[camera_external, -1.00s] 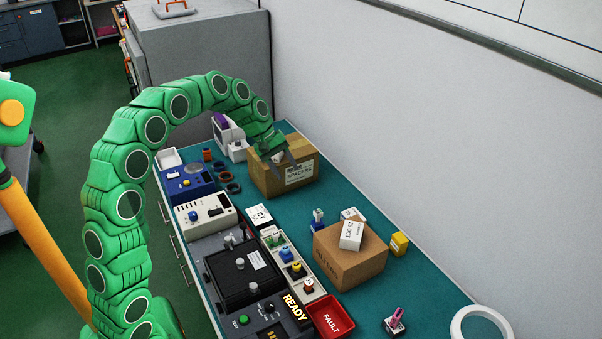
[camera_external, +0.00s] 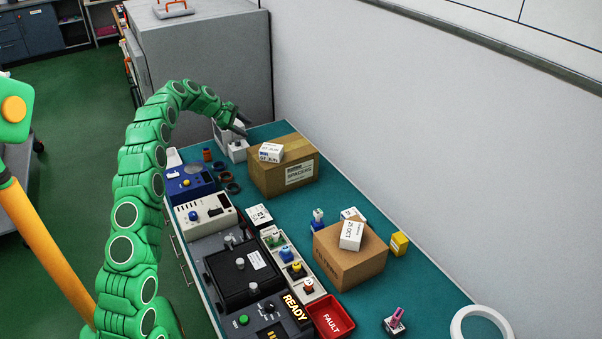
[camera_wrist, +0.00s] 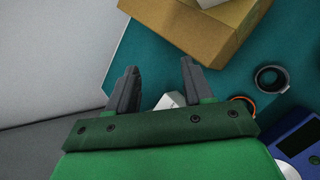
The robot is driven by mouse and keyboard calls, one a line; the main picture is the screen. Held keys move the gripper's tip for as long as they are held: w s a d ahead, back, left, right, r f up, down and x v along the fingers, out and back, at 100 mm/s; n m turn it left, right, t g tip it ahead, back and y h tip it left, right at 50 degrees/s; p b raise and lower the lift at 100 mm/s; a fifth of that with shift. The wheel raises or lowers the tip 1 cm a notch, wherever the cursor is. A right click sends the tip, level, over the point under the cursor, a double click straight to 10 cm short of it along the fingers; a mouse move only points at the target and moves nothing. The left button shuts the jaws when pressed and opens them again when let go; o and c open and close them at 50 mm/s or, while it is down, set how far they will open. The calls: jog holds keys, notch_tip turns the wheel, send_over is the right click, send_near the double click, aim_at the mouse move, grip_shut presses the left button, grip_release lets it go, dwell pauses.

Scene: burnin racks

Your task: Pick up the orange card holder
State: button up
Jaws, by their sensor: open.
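A small orange-brown upright piece (camera_external: 207,154) stands at the far left of the bench in the external view; it is too small to tell surely whether it is the orange card holder. In the wrist view an orange rim (camera_wrist: 246,102) shows just right of my gripper, partly hidden by it. My gripper (camera_external: 243,127) is open and empty, above the bench's far end by a white device (camera_external: 237,150). In the wrist view its two dark fingers (camera_wrist: 160,68) are spread apart, with a white piece (camera_wrist: 171,99) partly hidden beyond them.
A cardboard box (camera_external: 265,178) with a small white carton (camera_external: 271,153) on top stands right of my gripper. Dark rings (camera_external: 226,177) and a blue unit (camera_external: 187,185) lie nearer. A grey cabinet (camera_external: 205,65) stands behind; a wall bounds the right.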

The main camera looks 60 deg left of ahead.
jog(key=s+a+f+n+y, duration=0.1)
jog(key=s+a+f, duration=0.1)
jog(key=a, duration=0.3)
jog(key=s+a+f+n, duration=0.1)
jog(key=s+a+n, duration=0.15)
jog(key=a, duration=0.25)
jog(key=n+t, duration=0.2)
send_over(205, 150)
jog(key=w, duration=0.3)
notch_tip(205, 150, down, 4)
jog(key=s+f, duration=0.2)
jog(key=s+a+f+n+t+h, duration=0.1)
jog(key=s+f, duration=0.1)
jog(key=f, duration=0.1)
jog(key=s+f+n+t+h, duration=0.1)
jog(key=s+f, duration=0.1)
jog(key=f, duration=0.1)
jog(key=shift+s+a, duration=0.1)
jog(key=shift+a, duration=0.05)
jog(key=shift+s+a+f, duration=0.15)
jog(key=shift+s+f, duration=0.15)
jog(key=shift+s, duration=0.35)
jog(key=shift+x, duration=1.4)
jog(key=shift+w+d+f, duration=0.5)
jog(key=shift+w+f, duration=0.25)
jog(key=shift+w, duration=0.15)
jog(key=shift+x, duration=1.3)
jog(key=shift+c, duration=0.5)
